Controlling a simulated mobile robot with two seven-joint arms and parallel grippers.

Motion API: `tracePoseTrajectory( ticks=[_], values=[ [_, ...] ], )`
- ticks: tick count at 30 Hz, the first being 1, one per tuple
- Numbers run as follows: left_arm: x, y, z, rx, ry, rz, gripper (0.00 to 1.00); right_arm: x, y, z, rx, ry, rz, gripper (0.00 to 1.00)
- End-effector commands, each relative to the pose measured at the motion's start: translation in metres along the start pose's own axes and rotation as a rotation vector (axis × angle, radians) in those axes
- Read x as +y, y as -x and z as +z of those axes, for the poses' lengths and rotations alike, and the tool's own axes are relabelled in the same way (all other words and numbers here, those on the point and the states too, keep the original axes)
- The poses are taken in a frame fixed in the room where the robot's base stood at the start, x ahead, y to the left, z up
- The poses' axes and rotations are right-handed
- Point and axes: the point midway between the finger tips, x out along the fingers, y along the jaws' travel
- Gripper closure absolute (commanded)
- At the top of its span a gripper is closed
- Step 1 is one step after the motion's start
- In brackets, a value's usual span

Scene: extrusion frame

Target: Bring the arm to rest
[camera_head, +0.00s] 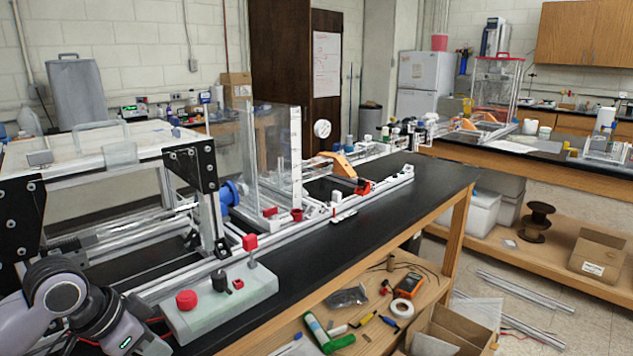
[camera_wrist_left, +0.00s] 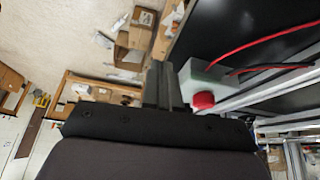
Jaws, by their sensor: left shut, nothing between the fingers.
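My left gripper (camera_wrist_left: 164,86) shows in the left wrist view with its two dark fingers together and nothing between them. In the head view only links of my left arm (camera_head: 62,298) show at the lower left corner, and the gripper is out of sight. The arm is in front of the extrusion frame (camera_head: 205,215), close to a pale control box (camera_head: 225,295) with a red button (camera_head: 187,300). In the wrist view the box and its red button (camera_wrist_left: 204,100) appear just right of the fingers. My right gripper is not in view.
The frame stands on a black-topped bench (camera_head: 420,185). The lower wooden shelf (camera_head: 415,270) holds tape, markers, a meter and a cardboard box (camera_head: 450,330). Red cables (camera_wrist_left: 250,42) run from the control box. The black bench top's right part is clear.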

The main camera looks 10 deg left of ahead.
Motion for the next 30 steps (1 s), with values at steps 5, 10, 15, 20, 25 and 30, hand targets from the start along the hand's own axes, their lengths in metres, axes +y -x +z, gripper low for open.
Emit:
tracePoseTrajectory(
  ticks=[5, 10, 15, 20, 25, 30],
  values=[
    [0.026, -0.07, 0.015, 0.114, 0.079, 0.0, 1.0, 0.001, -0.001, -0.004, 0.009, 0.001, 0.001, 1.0],
    [0.053, -0.122, 0.039, 0.224, 0.157, -0.034, 1.0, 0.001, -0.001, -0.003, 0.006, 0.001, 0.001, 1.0],
    [0.084, -0.159, 0.074, 0.315, 0.23, -0.089, 1.0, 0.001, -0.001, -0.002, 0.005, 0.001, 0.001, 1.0],
    [0.116, -0.177, 0.114, 0.382, 0.281, -0.157, 1.0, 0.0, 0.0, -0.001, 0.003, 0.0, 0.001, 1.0],
    [0.147, -0.182, 0.152, 0.427, 0.305, -0.225, 1.0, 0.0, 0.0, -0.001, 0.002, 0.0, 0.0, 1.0],
    [0.164, -0.18, 0.172, 0.449, 0.305, -0.267, 1.0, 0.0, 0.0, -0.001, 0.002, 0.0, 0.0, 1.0]
  ],
)
